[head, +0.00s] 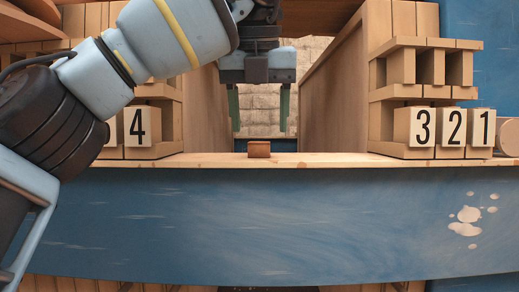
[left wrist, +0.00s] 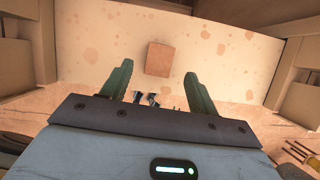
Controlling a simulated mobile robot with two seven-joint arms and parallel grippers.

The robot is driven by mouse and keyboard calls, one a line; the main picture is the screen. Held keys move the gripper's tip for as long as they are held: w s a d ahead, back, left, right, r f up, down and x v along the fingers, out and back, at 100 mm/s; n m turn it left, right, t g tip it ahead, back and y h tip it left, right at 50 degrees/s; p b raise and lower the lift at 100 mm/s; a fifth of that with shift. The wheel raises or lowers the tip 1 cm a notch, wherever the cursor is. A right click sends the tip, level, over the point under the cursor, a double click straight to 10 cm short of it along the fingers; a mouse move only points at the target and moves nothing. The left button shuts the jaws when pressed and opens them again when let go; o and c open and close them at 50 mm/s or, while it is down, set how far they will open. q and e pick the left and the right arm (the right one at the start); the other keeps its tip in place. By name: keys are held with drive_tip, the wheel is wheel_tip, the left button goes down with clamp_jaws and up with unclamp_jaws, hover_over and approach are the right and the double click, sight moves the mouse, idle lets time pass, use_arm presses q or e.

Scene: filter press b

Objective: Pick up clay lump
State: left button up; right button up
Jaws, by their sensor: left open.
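The clay lump (head: 259,149) is a small brown block on the pale wooden ledge, near the middle of the head view. In the left wrist view the clay lump (left wrist: 159,59) lies beyond the fingertips, between their lines. My left gripper (head: 259,128) points down above the ledge, its two green fingers spread wide with nothing between them. In the left wrist view the left gripper (left wrist: 159,72) is also open, its fingers apart and not touching the lump. My right gripper is in neither view.
Blocks numbered 3 (head: 422,127), 2 (head: 453,127) and 1 (head: 481,127) stand on the ledge at right. Tall wooden panels (head: 345,85) flank the central gap. The ledge (head: 330,159) around the lump is clear.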

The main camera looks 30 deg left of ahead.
use_arm(q)
drive_tip(key=x, duration=0.4)
drive_tip(key=shift+a, duration=0.15)
drive_tip(key=c, duration=1.1)
drive_tip(key=shift+r, duration=0.1)
drive_tip(key=shift+r, duration=1.55)
drive_tip(key=shift+s+r, duration=0.15)
drive_tip(key=shift+s, duration=0.05)
drive_tip(key=s+d, duration=0.1)
drive_tip(key=s, duration=0.4)
drive_tip(key=s+d+r, duration=0.1)
drive_tip(key=s+d, duration=0.1)
drive_tip(key=s, duration=0.3)
drive_tip(key=s+d, duration=0.1)
drive_tip(key=s, duration=0.4)
drive_tip(key=shift+d+r, duration=0.15)
drive_tip(key=shift+d, duration=0.2)
